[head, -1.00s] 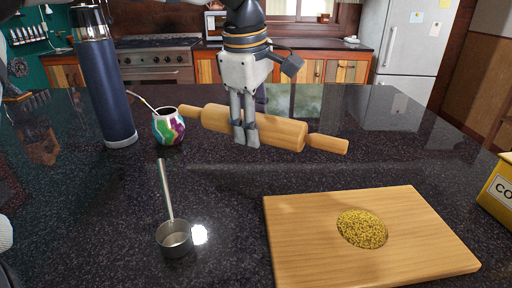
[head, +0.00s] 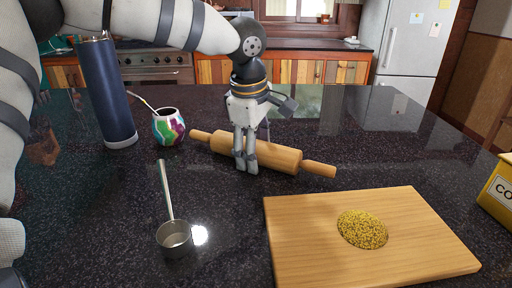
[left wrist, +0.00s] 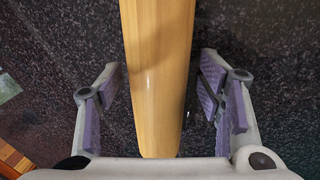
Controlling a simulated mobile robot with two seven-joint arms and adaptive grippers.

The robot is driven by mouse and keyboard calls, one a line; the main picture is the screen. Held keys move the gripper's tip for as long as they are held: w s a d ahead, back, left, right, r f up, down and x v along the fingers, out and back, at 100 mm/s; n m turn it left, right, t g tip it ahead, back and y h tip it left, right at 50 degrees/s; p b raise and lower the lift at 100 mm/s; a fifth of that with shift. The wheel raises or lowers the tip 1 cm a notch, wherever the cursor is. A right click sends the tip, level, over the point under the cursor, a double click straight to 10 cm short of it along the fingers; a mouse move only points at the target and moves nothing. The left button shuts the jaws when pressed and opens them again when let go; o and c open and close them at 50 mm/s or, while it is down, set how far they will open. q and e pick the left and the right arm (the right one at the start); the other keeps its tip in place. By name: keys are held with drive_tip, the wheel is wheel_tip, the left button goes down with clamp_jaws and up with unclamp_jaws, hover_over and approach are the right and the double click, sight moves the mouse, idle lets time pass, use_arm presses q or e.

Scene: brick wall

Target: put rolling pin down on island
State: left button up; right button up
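The wooden rolling pin (head: 278,158) lies across the dark speckled island top (head: 350,150), behind the cutting board, its left handle near the painted cup. My left gripper (head: 245,168) is above it, pointing down, with its fingers straddling the pin's body. In the left wrist view the pin (left wrist: 157,75) runs between the two finger pads (left wrist: 160,110), with a gap showing on each side, so the gripper is open. The pin's underside is hidden. My right gripper is not in view.
A cutting board (head: 300,240) with yellow grains (head: 362,229) is at front right. A metal measuring cup (head: 174,238) stands front left. A blue bottle (head: 107,95) and painted cup (head: 168,127) stand left of the pin. A yellow tin (head: 498,190) is at the right edge.

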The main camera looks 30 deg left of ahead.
use_arm(q)
drive_tip(key=shift+r, duration=0.15)
drive_tip(key=v, duration=1.2)
